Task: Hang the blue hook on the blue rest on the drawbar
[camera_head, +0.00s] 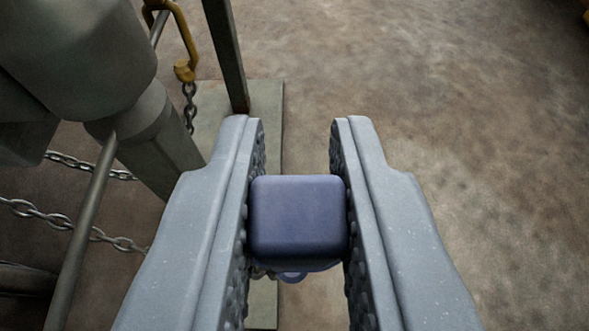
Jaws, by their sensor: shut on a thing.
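My gripper (297,150) is shut on a dark blue block-like piece (298,217), held between the two ridged grey jaws. A small rounded blue part shows just below the block, so this looks like the top of the blue hook; the rest of it is hidden under the block. The blue rest on the drawbar does not show clearly in this view. I cannot tell which of the bars at the left is the drawbar.
A yellow hook (184,68) with a chain hangs at the upper left. A dark upright post (227,50) stands on a greenish plate (266,105) close to the left jaw. A grey rod (86,225) and chains (60,220) lie left. The floor at right is clear.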

